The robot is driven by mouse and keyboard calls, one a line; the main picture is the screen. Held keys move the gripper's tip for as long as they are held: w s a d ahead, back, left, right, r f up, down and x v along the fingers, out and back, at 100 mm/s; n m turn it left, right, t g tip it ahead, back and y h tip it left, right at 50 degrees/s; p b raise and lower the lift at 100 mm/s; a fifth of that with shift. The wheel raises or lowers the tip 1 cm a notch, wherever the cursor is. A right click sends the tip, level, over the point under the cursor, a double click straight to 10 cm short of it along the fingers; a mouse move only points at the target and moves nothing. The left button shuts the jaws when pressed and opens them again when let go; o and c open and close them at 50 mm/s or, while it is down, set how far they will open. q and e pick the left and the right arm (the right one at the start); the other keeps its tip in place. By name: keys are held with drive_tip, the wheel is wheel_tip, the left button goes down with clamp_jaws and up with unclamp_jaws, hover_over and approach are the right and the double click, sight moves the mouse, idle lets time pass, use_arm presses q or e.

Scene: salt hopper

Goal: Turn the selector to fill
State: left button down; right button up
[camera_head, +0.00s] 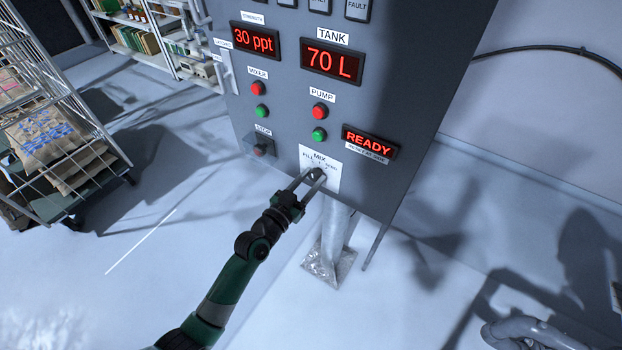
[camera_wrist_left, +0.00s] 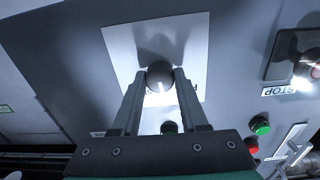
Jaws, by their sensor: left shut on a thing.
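The selector is a dark round knob (camera_wrist_left: 160,76) on a white label plate (camera_wrist_left: 118,40) low on the grey control panel. In the head view the plate (camera_head: 331,178) reads MIX at the top, FILL at the left and another word at the right. My left gripper (camera_head: 314,176) is shut on the knob, one finger on each side. The left wrist view also shows the gripper (camera_wrist_left: 161,82) around it. A pale mark shows on the knob's face, but which position it points to is unclear. My right gripper is not in view.
Above the selector are red and green MIXER buttons (camera_head: 259,88), PUMP buttons (camera_head: 319,111), and a STOP button (camera_head: 260,150) to the left. Displays show 30 ppt, 70 L and READY (camera_head: 370,142). A wire cart with sacks (camera_head: 45,130) stands left.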

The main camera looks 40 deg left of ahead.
use_arm(q)
drive_tip(key=n, duration=0.3)
drive_tip(key=shift+n, duration=0.4)
drive_tip(key=shift+n+p, duration=0.45)
drive_tip(key=shift+n, duration=1.45)
drive_tip(key=shift+c, duration=2.2)
unclamp_jaws()
drive_tip(key=shift+s, duration=0.5)
drive_tip(key=s+d, duration=0.2)
drive_tip(key=s, duration=0.8)
drive_tip(key=shift+s, duration=0.25)
